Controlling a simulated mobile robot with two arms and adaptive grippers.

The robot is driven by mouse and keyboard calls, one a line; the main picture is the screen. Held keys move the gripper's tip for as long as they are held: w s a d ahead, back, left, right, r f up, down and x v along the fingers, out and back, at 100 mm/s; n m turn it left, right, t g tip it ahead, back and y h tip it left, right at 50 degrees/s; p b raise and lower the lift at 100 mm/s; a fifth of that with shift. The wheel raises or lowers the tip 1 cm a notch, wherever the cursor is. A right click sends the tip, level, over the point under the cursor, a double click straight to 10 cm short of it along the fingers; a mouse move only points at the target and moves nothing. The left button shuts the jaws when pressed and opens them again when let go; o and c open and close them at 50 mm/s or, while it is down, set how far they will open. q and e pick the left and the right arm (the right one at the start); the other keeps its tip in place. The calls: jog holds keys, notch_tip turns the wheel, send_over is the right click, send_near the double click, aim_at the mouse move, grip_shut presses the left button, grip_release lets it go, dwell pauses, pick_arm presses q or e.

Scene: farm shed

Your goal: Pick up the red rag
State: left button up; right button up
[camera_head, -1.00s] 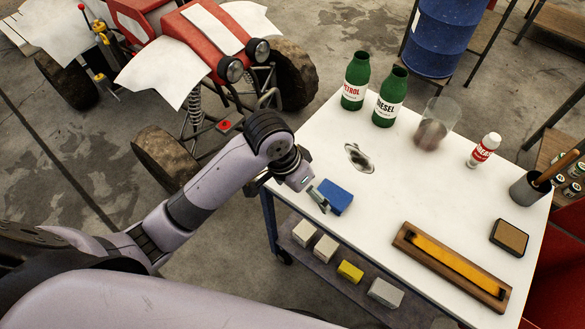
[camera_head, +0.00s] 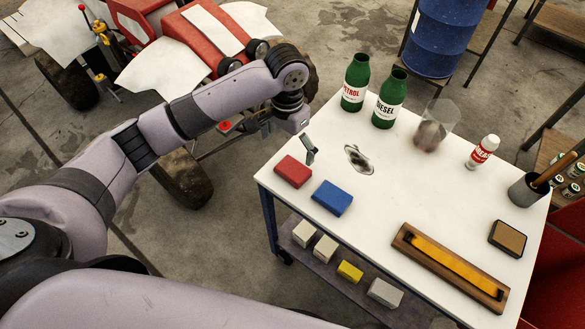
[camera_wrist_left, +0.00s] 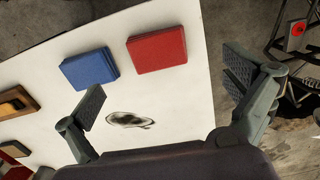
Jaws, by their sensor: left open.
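The red rag (camera_head: 293,171), a small folded block, lies on the white table top near its left corner. It also shows in the left wrist view (camera_wrist_left: 157,49), above the middle and between the two spread fingers. My left gripper (camera_head: 288,143) is open and empty. It hangs beyond the red rag in the head view, at the table's left edge, and is apart from it. Its two fingers show in the left wrist view (camera_wrist_left: 166,98). My right gripper is not in view.
A blue rag (camera_head: 332,198) lies right beside the red one. Green petrol (camera_head: 355,82) and diesel (camera_head: 390,99) bottles and a clear jar (camera_head: 436,124) stand behind. A dark stain (camera_head: 359,159) marks the table (camera_head: 400,180). A red vehicle (camera_head: 190,50) stands beyond the left edge.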

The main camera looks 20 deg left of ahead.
aim_at(290, 171)
pick_arm(q)
jog(key=f, duration=0.5)
jog(key=f+p, duration=0.1)
jog(key=f, duration=0.3)
jog(key=shift+s+d+f, duration=0.1)
jog(key=shift+d+f, duration=0.1)
jog(key=shift+f, duration=0.15)
jog(key=shift+c, duration=0.5)
jog(key=c, duration=1)
jog(key=shift+r, duration=0.15)
notch_tip(290, 171, up, 20)
jog(key=shift+f+b, duration=0.1)
jog(key=shift+b, duration=0.3)
jog(key=o, duration=0.5)
jog(key=c, duration=0.5)
